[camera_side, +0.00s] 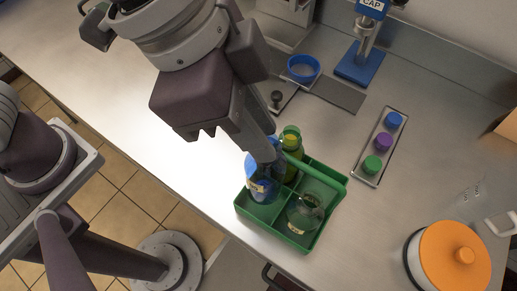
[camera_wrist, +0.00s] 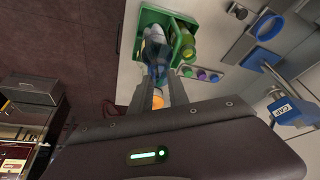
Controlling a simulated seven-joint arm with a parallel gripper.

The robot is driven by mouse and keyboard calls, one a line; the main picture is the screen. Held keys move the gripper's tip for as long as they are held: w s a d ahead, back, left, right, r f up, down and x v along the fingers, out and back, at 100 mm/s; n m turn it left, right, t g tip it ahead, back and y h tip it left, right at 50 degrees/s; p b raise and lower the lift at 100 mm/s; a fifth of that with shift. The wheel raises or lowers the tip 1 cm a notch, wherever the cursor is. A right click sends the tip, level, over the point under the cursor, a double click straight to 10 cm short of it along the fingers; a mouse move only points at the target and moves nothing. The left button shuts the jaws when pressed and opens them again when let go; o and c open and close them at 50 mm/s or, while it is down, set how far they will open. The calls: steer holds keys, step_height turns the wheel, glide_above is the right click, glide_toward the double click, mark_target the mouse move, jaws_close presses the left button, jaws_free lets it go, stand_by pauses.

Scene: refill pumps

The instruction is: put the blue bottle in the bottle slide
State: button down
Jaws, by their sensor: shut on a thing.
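The blue bottle (camera_side: 262,188) with a pale label is at the left back part of the green crate (camera_side: 297,245). I cannot tell whether its base touches the crate floor. My gripper (camera_side: 267,158) reaches down from above and is shut on the upper part of the blue bottle, hiding its top. The wrist view shows the blue bottle (camera_wrist: 154,50) between my two fingers. The bottle slide, with a blue ring (camera_side: 303,68) on a grey track (camera_side: 338,92), stands at the back of the table. The ring looks empty.
A yellow-green bottle (camera_side: 291,143) and a clear flask (camera_side: 305,212) share the crate, close to the held bottle. A tray of green, purple and blue caps (camera_side: 383,142) lies right. A blue capping stand (camera_side: 360,65) is behind. An orange-lidded pot (camera_side: 452,258) stands front right.

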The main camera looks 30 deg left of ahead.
step_height(320, 180, up, 16)
stand_by(0.6)
steer(key=w+a+f+n, duration=0.1)
steer(key=w+a+f, duration=0.2)
steer(key=w+f, duration=0.3)
steer(key=w+a+f+n+t, duration=0.1)
steer(key=w+f, duration=0.6)
steer(key=w, duration=0.9)
steer(key=w+a+f+n+y, duration=0.1)
steer(key=w+a+f+n, duration=0.1)
steer(key=w+a+f, duration=0.4)
steer(key=shift+w+f+n, duration=0.15)
steer(key=shift+w+n, duration=0.15)
steer(key=shift+w, duration=2.15)
steer(key=shift+s+f, duration=0.1)
